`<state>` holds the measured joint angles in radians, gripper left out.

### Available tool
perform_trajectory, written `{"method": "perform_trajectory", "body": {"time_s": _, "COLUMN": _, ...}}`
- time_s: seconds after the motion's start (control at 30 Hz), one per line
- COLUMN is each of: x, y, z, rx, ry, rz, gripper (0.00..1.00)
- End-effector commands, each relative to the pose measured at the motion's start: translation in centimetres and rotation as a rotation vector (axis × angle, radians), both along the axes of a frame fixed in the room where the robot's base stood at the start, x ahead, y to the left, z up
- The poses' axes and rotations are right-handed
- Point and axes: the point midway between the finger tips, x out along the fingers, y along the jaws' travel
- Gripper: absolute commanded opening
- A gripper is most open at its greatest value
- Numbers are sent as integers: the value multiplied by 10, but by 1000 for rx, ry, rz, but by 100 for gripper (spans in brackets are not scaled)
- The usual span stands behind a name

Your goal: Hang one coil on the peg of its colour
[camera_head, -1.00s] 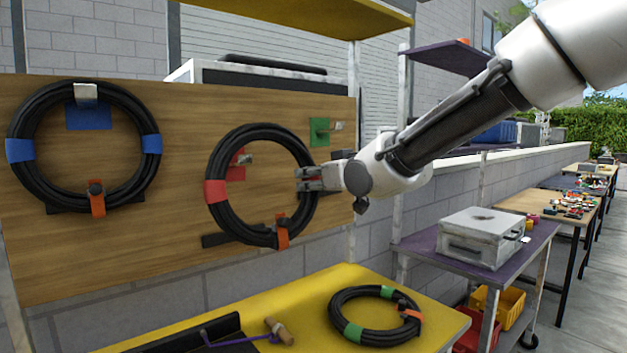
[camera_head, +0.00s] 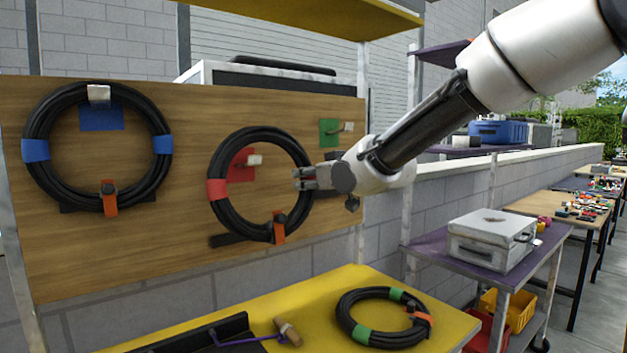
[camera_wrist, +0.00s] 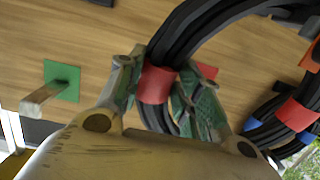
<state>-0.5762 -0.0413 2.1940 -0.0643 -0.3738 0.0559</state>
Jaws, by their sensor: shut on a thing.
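My gripper (camera_head: 305,179) is shut on the right side of the black coil with red bands (camera_head: 222,207). In the wrist view my gripper (camera_wrist: 158,95) has its fingers on both sides of a red band on this coil (camera_wrist: 155,85). The red plate's peg (camera_head: 255,160) shows inside the ring, below its top and apart from it. I cannot tell how far the coil is from the board. The blue-banded coil (camera_head: 35,150) hangs on the blue plate's peg (camera_head: 99,94). The green-banded coil (camera_head: 347,318) lies flat on the yellow table. The green plate's peg (camera_head: 346,127) is bare.
The wooden board (camera_head: 190,115) carries the pegs. A dark tray and a wooden-handled tool (camera_head: 288,332) lie on the yellow table (camera_head: 345,275). A purple cart with a metal case (camera_head: 490,245) stands to the right.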

Motion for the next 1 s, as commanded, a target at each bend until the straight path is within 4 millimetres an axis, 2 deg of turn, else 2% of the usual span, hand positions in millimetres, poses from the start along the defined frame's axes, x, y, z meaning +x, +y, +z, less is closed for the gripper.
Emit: {"method": "perform_trajectory", "body": {"time_s": 1.0, "x": 47, "y": 31, "z": -2, "rx": 6, "ry": -3, "rz": -1, "gripper": 0}}
